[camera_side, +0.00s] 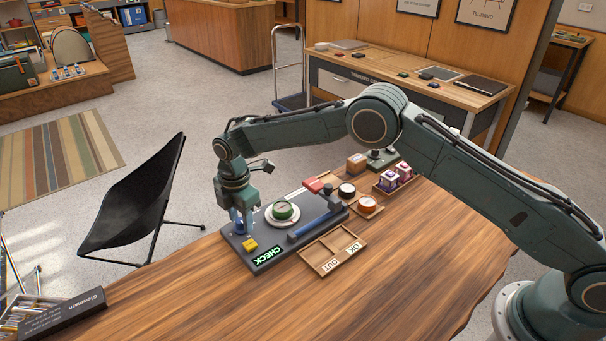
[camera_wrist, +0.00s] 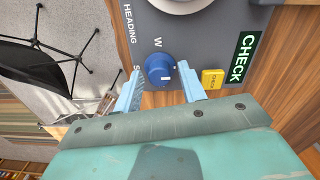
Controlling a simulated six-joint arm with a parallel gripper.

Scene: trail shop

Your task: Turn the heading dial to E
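The heading dial is a round blue knob (camera_wrist: 160,70) on a dark grey panel (camera_wrist: 205,25), with a small white mark on its face. A letter W shows beside it, and the word HEADING runs along the panel edge; other lettering near the left finger is partly hidden. My gripper (camera_wrist: 161,74) points down over the dial, its pale blue fingers on either side of the knob, with small gaps visible. In the side view my gripper (camera_side: 240,226) is at the panel's left end and mostly hides the dial. An E is not readable.
A yellow button (camera_wrist: 212,79) sits close to the right finger, beside a lit green CHECK sign (camera_wrist: 237,58). On the panel a round compass (camera_side: 283,211) stands nearby. A divided wooden tray (camera_side: 318,262) lies to the right.

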